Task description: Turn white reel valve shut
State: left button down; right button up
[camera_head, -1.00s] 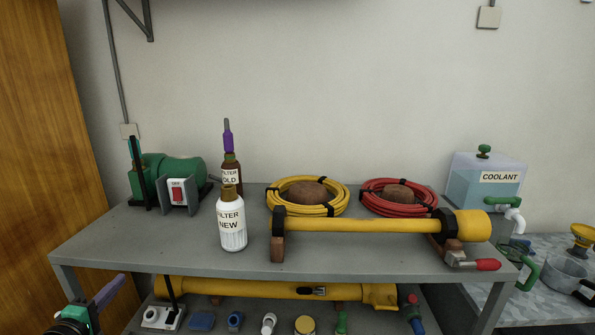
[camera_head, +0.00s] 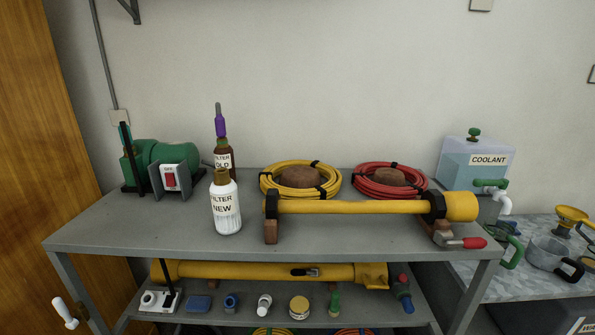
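A white lever-like handle (camera_head: 65,313) on a brass-coloured fitting shows at the lower left, beside the shelf unit's left leg. It slants, its upper end to the left. I cannot tell for sure that it is the white reel valve, nor whether it is open or shut. A small white fitting (camera_head: 264,304) stands on the lower shelf. Neither of my grippers is in view.
The grey shelf unit (camera_head: 345,246) fills the middle. It bears a white bottle (camera_head: 226,205), a green motor (camera_head: 172,154), coiled hoses and a yellow cylinder (camera_head: 340,207). A coolant tank (camera_head: 454,170) and a metal-topped table (camera_head: 480,290) stand at the right. A wooden panel (camera_head: 38,120) borders the left.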

aim_at(72, 322)
jog(key=u, duration=1.75)
